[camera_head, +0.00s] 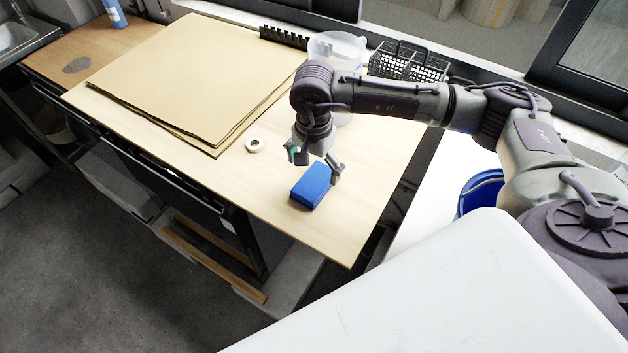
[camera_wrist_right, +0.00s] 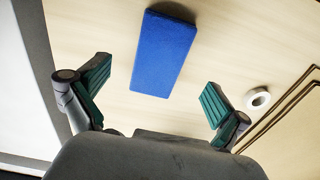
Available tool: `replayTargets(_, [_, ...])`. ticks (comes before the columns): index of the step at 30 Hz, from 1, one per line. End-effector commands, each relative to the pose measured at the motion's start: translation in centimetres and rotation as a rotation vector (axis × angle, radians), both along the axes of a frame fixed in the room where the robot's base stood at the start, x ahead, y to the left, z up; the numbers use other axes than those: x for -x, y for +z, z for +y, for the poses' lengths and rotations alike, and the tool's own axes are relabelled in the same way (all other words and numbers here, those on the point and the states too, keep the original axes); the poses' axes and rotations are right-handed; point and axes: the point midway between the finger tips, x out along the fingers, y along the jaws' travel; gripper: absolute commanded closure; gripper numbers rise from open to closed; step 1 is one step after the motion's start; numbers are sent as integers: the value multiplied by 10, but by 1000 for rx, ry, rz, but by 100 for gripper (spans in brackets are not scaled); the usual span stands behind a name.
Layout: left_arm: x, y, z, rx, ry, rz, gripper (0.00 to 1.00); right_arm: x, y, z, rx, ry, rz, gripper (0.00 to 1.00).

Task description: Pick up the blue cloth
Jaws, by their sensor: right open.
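The blue cloth (camera_head: 312,187) is a folded, block-like blue piece lying flat on the light wooden table near its front right part. In the right wrist view the cloth (camera_wrist_right: 164,52) lies beyond the fingertips, between their two lines, and nothing grips it. My right gripper (camera_head: 318,160) hangs just above and behind the cloth in the head view. Its green-padded fingers, also in the wrist view (camera_wrist_right: 155,92), are spread wide and empty. Whether a finger touches the cloth cannot be told. My left gripper is not in view.
A white tape roll (camera_head: 254,145) lies left of the gripper, beside a stack of brown cardboard sheets (camera_head: 200,75). A clear container (camera_head: 338,50) and a dark wire basket (camera_head: 408,62) stand at the back. A blue bucket (camera_head: 480,190) is to the right. The table's front edge is near the cloth.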

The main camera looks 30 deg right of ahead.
Motion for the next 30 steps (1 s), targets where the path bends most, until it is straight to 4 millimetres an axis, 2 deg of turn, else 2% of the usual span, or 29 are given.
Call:
replayTargets(6, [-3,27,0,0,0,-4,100,-1,-26,-7,2,-1,7,0])
replayTargets(12, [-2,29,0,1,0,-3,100,-2,-48,-6,1,0,2,0])
replayTargets(19, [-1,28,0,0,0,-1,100,-3,-50,-6,0,0,1,2])
replayTargets(30, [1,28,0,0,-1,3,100,-2,-50,-6,1,0,2,63])
